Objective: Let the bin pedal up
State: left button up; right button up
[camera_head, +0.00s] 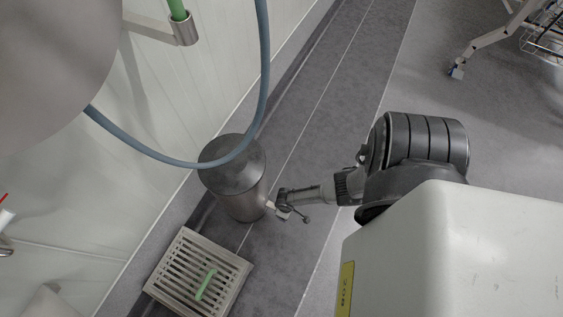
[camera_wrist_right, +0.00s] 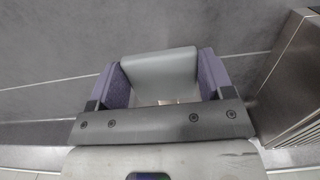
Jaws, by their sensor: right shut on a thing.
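The bin (camera_head: 246,204) is a round metal cylinder standing on the floor by the wall, with a dark round lid (camera_head: 232,176) on top. The lid looks down, but I cannot tell whether there is a small gap under it. A small pale pedal (camera_head: 270,205) sticks out low on the bin's right side. My right gripper (camera_head: 282,207) reaches it from the right. In the right wrist view, the purple fingers (camera_wrist_right: 160,85) are closed on a smooth grey piece, which looks like the pedal (camera_wrist_right: 160,66). My left gripper is not in view.
A slatted metal grate (camera_head: 180,287) with a green piece (camera_head: 205,284) on it lies in front of the bin. A blue hose (camera_head: 265,60) hangs in a loop across the lid. A wheeled trolley (camera_head: 500,35) stands at the back right. Floor right of the bin is clear.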

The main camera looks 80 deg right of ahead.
jog(key=shift+r, duration=0.1)
jog(key=o, duration=1.3)
jog(key=r+p, duration=0.3)
jog(key=r, duration=0.1)
jog(key=r+p, duration=0.4)
jog(key=r, duration=0.1)
jog(key=r+p, duration=0.3)
jog(key=r, duration=0.1)
jog(key=shift+w+r, duration=0.25)
jog(key=shift+r, duration=0.15)
